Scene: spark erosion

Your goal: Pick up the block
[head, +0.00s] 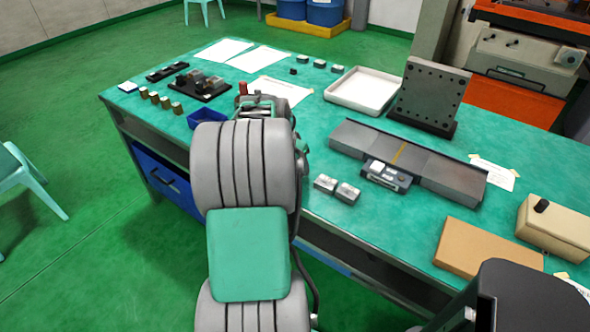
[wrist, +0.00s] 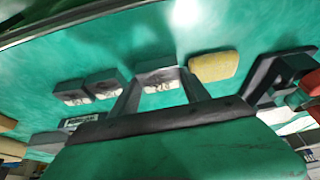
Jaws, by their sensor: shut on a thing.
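In the wrist view, a grey block (wrist: 157,84) with a pale, marked end face sits between the two fingers of my gripper (wrist: 160,74). The gripper is shut on this block, with one finger on each side. The green surface lies behind the block; I cannot tell whether the block touches it. In the head view, my arm reaches over the green bench (head: 300,232) and hides the held block and fingertips.
Two similar blocks (wrist: 87,88) lie left of the held block in the wrist view, and a yellow piece (wrist: 213,66) lies close on its right. In the head view, a blue bin (head: 205,119), a white tray (head: 362,90) and a dark upright plate (head: 431,92) stand around my arm.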

